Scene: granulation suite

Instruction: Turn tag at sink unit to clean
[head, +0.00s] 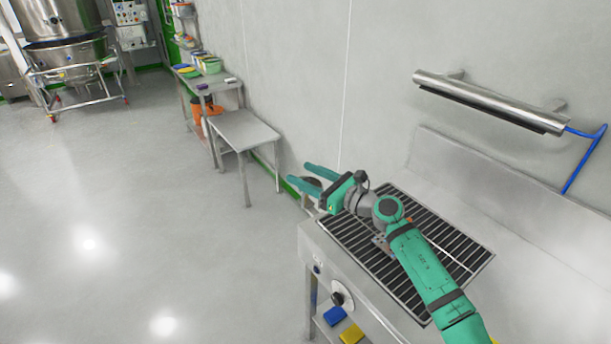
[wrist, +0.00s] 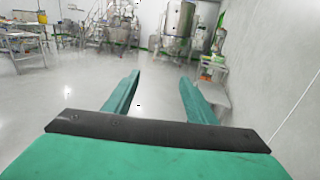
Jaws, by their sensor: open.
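The sink unit (head: 312,240) is a steel stand with a dark slatted grating (head: 460,240) on top, at the lower right of the head view. On its front face is a round white disc with a dark knob (head: 342,294), which may be the tag; its marking is too small to read. A smaller round fitting (head: 317,268) sits up and left of it. My gripper (head: 297,174) is open and empty, above the far left end of the grating and away from the disc. In the wrist view its two green fingers (wrist: 160,78) stand apart with floor between them; no tag shows there.
A blue block (head: 334,316) and a yellow block (head: 351,334) lie on the shelf under the unit. A steel bar fixture (head: 490,101) with a blue hose (head: 585,160) is on the wall. A low steel table (head: 240,130) stands beyond. The floor at left is clear.

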